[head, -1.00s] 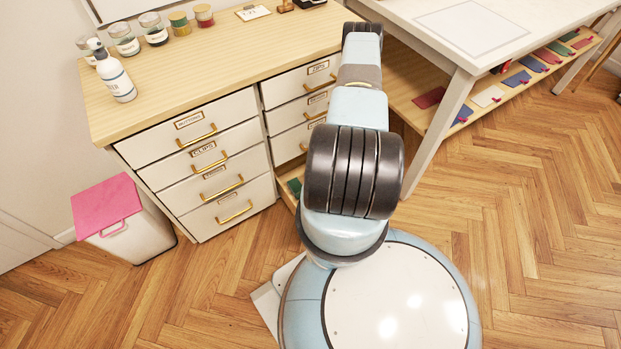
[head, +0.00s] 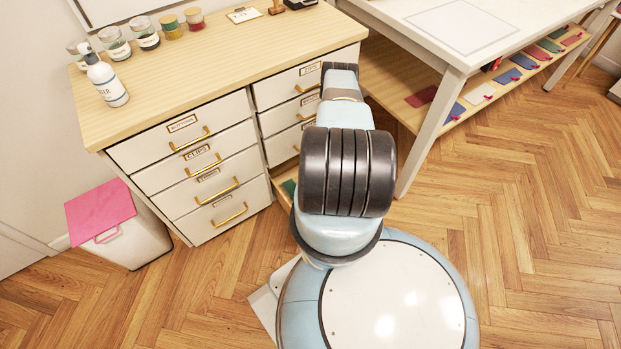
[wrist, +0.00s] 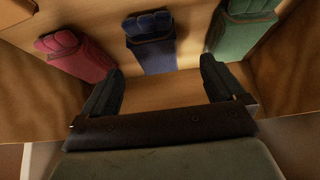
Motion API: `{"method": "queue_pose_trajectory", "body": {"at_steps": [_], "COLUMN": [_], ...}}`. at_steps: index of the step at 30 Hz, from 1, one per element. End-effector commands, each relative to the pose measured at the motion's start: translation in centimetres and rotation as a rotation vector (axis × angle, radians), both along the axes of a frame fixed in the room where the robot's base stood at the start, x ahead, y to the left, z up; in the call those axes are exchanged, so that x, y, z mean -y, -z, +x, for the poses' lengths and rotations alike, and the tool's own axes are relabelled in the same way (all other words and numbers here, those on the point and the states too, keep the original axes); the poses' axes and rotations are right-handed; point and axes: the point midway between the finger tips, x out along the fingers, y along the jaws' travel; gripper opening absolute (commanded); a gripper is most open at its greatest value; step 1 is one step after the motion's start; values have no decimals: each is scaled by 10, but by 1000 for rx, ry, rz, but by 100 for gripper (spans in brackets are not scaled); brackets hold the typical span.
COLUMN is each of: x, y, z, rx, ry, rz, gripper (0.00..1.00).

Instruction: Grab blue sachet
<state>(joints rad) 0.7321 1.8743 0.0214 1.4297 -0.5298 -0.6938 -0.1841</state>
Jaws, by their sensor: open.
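The blue sachet (wrist: 152,45) lies on a wooden surface at the upper middle of the wrist view. A red sachet (wrist: 75,55) lies to its left and a green sachet (wrist: 245,28) to its right. My gripper (wrist: 161,68) is open, with one finger on each side of the picture and nothing between them but bare wood and the blue sachet beyond. The blue sachet appears just ahead of the fingertips; I cannot tell the exact gap. In the head view my arm hides the gripper and the blue sachet.
The drawer cabinet (head: 195,165) stands ahead, with an open low compartment (head: 280,178) at its right. Wooden walls flank the sachets in the wrist view. A white table (head: 430,110) with a lower shelf stands right. A pink-lidded bin (head: 100,212) is left. Floor at right is clear.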

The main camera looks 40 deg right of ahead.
Motion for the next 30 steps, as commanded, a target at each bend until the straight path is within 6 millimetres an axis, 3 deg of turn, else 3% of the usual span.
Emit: {"method": "queue_pose_trajectory", "body": {"at_steps": [12,23,30], "x": [7,7,7], "y": [38,43,43], "z": [22,26,26], "rx": [0,-1,-1], "ry": [0,1,1], "rz": [0,-1,-1], "gripper": [96,96,73]}}
